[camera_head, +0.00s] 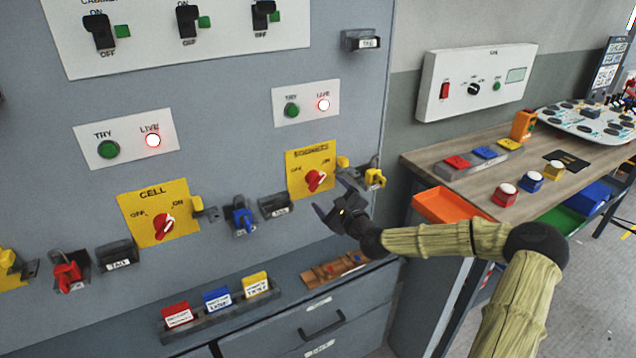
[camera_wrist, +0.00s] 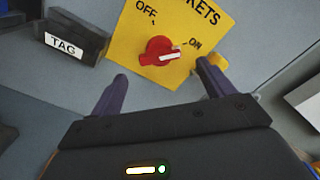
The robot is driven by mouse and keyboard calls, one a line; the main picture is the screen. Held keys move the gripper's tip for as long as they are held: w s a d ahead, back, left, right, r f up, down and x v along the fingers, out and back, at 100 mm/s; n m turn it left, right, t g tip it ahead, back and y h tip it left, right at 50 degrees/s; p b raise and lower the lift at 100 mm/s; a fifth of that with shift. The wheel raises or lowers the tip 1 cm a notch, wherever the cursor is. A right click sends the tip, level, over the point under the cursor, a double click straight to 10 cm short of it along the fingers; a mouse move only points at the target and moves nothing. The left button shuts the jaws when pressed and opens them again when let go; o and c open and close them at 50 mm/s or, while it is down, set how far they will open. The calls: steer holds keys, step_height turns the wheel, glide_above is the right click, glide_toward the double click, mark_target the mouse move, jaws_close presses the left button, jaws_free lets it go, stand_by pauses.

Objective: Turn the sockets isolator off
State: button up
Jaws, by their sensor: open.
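The sockets isolator is a yellow plate (camera_head: 297,165) on the grey cabinet, with a red rotary knob (camera_head: 315,180). In the wrist view the knob (camera_wrist: 158,49) has a white pointer directed right, towards ON; OFF is at the upper left of the plate (camera_wrist: 125,42). My gripper (camera_head: 335,197) is just below and right of the knob in the head view. In the wrist view its two purple fingers (camera_wrist: 165,95) are apart and empty, with the knob between and beyond their tips. The fingers do not touch the knob.
A second yellow isolator plate marked CELL (camera_head: 143,198) is to the left. A yellow padlock (camera_head: 375,177) hangs right of the sockets plate, and a black TAG holder (camera_head: 275,206) is at its lower left. A small panel (camera_head: 307,88) above has a lit red LIVE lamp (camera_head: 323,105).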

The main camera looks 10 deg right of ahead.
mark_target(319, 184)
steer(key=x, duration=0.5)
steer(key=shift+w+a, duration=0.15)
steer(key=shift+w, duration=0.1)
steer(key=shift+w+a+p, duration=0.3)
steer(key=shift+w, duration=0.15)
steer(key=shift+w+d, duration=0.1)
steer(key=shift+w, duration=0.05)
steer(key=shift+c, duration=0.4)
steer(key=c, duration=0.9)
